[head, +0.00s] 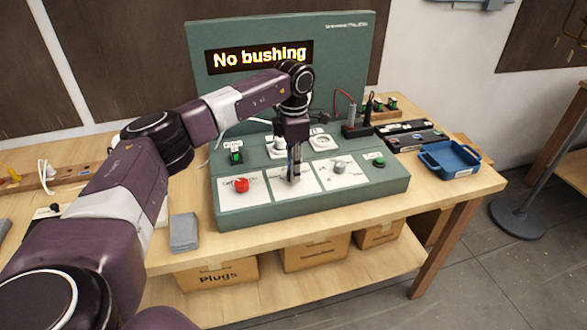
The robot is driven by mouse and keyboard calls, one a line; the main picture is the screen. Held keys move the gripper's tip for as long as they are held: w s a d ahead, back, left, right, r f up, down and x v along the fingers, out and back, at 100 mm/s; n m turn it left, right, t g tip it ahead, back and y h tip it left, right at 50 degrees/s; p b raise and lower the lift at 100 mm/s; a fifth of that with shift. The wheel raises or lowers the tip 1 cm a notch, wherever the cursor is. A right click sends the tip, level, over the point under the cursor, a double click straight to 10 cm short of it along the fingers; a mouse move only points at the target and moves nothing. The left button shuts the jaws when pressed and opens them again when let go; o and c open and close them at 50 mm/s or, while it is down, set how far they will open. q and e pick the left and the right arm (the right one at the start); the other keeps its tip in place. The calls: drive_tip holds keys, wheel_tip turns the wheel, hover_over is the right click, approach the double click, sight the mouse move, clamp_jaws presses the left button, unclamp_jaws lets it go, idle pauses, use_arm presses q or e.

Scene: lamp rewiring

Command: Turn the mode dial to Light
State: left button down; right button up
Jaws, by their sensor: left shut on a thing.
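The green test console (398,181) stands on the wooden table with a tilted front holding three white panels. My left gripper (293,176) reaches down onto the middle white panel (306,185) and is shut on a small knob there, which I take to be the mode dial. The gripper hides most of this dial, so its pointer and the panel's lettering cannot be read. The display (259,56) on the console's upright back reads "No bushing". My right gripper is not in view.
A red knob (241,185) sits on the left panel, a grey knob (339,163) on the right panel. A green button (379,162) is at the right. Red and black probes (356,130) stand behind. A blue tray (450,159) lies right, a grey block (184,232) left.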

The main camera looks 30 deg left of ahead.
use_arm(q)
drive_tip(key=m, duration=0.6)
drive_tip(key=shift+r, duration=0.1)
drive_tip(key=shift+m, duration=0.3)
idle(0.3)
drive_tip(key=c, duration=1.6)
unclamp_jaws()
wheel_tip(320, 180, up, 12)
drive_tip(key=shift+f, duration=0.1)
